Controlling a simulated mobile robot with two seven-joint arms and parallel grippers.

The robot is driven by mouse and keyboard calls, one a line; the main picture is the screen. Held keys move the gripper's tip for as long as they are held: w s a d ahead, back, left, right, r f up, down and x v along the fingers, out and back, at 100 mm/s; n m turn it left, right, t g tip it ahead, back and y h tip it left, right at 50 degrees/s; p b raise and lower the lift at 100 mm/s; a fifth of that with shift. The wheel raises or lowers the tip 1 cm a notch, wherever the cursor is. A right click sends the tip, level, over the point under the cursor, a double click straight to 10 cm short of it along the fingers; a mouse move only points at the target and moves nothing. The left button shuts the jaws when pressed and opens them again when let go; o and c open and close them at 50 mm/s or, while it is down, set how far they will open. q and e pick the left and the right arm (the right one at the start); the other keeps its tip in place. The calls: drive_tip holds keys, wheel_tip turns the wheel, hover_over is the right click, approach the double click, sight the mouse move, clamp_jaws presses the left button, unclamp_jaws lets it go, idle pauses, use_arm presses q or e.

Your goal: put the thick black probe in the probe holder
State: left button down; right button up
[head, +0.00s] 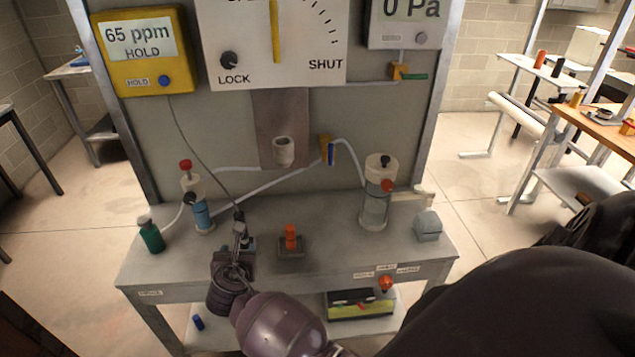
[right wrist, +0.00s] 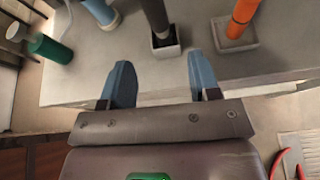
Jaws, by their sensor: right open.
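The thick black probe (head: 239,222) stands upright on the bench in the head view, with a thin cable rising toward the yellow meter. In the right wrist view the probe (right wrist: 156,16) stands in a small grey square cup (right wrist: 166,50). My right gripper (head: 243,246) is open and empty in front of it. In the right wrist view its blue fingers (right wrist: 160,60) are spread, with the probe beyond and between their tips, apart from both. A white cup (head: 284,151) is fixed to the brown wall plate; I cannot tell whether it is the probe holder. My left gripper is out of view.
An orange plug (head: 290,236) stands in a grey tray (head: 291,252) right of the probe. A blue-filled cylinder (head: 200,215) and green bottle (head: 151,235) stand left. A clear cylinder (head: 376,195) and grey block (head: 428,226) stand right. The yellow meter (head: 143,50) hangs above.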

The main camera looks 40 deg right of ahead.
drive_tip(key=s+d+f+m+y, duration=0.4)
drive_tip(key=s+f+m, duration=0.5)
drive_tip(key=s+m, duration=0.45)
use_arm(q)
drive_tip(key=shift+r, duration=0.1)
use_arm(e)
drive_tip(key=s+d+r+m+y, duration=0.1)
drive_tip(key=s+d+m+y, duration=0.2)
drive_tip(key=s+m, duration=1.1)
use_arm(q)
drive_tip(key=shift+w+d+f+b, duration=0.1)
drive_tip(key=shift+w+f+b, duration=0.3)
drive_tip(key=shift+b, duration=0.65)
use_arm(e)
drive_tip(key=shift+w+f+t, duration=0.25)
drive_tip(key=shift+f+t, duration=0.05)
drive_tip(key=shift+f, duration=0.15)
